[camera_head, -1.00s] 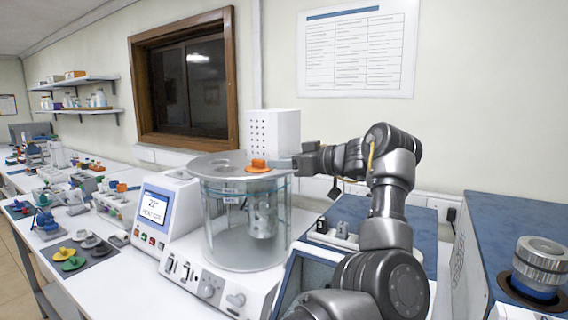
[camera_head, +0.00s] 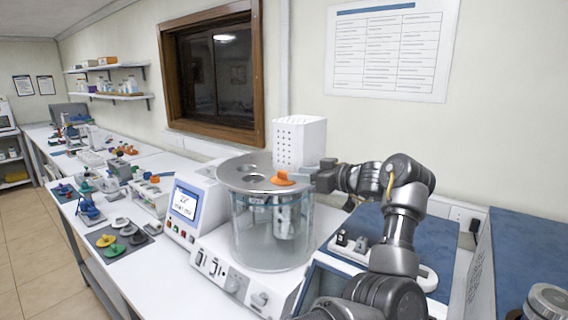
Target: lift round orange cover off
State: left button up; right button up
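The round orange cover (camera_head: 283,178) sits on the flat metal lid (camera_head: 247,176) of a glass bath (camera_head: 258,238), toward the lid's right side. It has a raised knob on top.
A white perforated box (camera_head: 299,142) stands close behind the cover. A control unit with a screen (camera_head: 188,205) is left of the bath. Further left, a dark mat (camera_head: 98,236) holds coloured round covers. A blue-topped unit (camera_head: 380,226) lies under my arm.

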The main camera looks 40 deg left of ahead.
aim_at(279, 172)
pick_arm(q)
jog(key=shift+s+a+r+p, duration=0.1)
jog(key=shift+a+r+p, duration=0.2)
jog(key=shift+p, duration=0.1)
jog(key=shift+s+a+f, duration=0.1)
jog(key=shift+a+f, duration=0.1)
jog(key=shift+a, duration=0.3)
jog(key=shift+s+a+f, duration=0.1)
jog(key=shift+a+f, duration=0.1)
jog(key=shift+a, duration=0.3)
jog(key=shift+w+a+f, duration=0.1)
jog(key=shift+a+f, duration=0.1)
jog(key=shift+a, duration=0.1)
jog(key=a+p, duration=0.1)
jog(key=p, duration=0.1)
jog(key=shift+a+r+p, duration=0.25)
jog(key=shift+a+p, duration=0.05)
jog(key=shift+a, duration=0.05)
jog(key=a, duration=0.1)
jog(key=a+p, duration=0.1)
jog(key=a+f, duration=0.1)
jog(key=shift+s+a+f, duration=0.1)
jog(key=shift+s+a, duration=0.05)
jog(key=shift+s, duration=0.1)
jog(key=shift+a+f, duration=0.1)
jog(key=shift+d, duration=0.2)
pick_arm(e)
notch_tip(279, 172, up, 6)
jog(key=shift+a+f, duration=0.1)
jog(key=shift+a, duration=0.05)
